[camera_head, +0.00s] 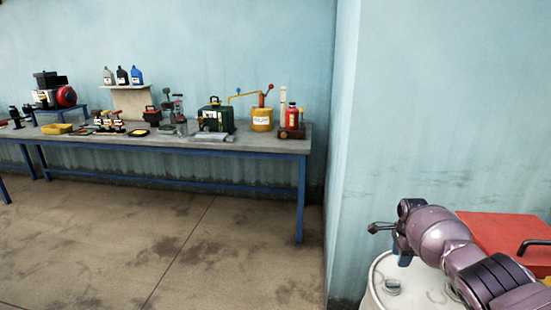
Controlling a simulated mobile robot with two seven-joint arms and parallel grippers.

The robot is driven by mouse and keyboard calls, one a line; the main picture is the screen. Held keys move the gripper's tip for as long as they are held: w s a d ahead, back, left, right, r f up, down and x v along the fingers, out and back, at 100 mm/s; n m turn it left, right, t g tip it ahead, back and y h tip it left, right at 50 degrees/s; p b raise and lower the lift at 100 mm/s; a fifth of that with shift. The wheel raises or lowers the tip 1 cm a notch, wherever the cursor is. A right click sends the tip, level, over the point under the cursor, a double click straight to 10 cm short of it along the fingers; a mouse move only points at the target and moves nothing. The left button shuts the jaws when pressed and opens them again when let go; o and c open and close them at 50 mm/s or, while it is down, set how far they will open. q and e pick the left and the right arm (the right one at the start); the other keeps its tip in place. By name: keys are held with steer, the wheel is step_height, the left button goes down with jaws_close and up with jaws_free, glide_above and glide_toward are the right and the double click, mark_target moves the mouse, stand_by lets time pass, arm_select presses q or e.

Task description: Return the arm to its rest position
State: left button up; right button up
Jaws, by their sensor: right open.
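My right arm comes in from the lower right, purple-grey with dark joints. My right gripper (386,238) is at its left end, open, over the near white drum (376,298). I see nothing held in it. The arm hides part of the drum top. My left gripper is not in view.
A red case (500,232) with a dark handle lies at the right, partly behind my arm. A wall corner (342,150) stands left of the drum. A long workbench (180,143) with bottles, a yellow pump can (262,119) and tools stands farther back. The floor before it is clear.

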steer(key=w+a+r+n+t+h, duration=0.1)
steer(key=w+a+r+n+t, duration=0.6)
steer(key=w+r+n, duration=0.4)
steer(key=s+a+f+n+t+y, duration=0.2)
steer(key=s+a+f+n+t, duration=0.2)
steer(key=s+a+n+t, duration=0.45)
steer(key=s+f+g, duration=0.1)
steer(key=s+f, duration=0.4)
steer(key=s, duration=0.9)
steer(key=s+f+n+g, duration=0.1)
steer(key=s+f, duration=0.5)
steer(key=s, duration=0.8)
steer(key=s+a+f+g+h, duration=0.1)
steer(key=s+f, duration=0.5)
steer(key=s, duration=0.8)
steer(key=shift+s+g, duration=0.15)
steer(key=shift+g, duration=0.5)
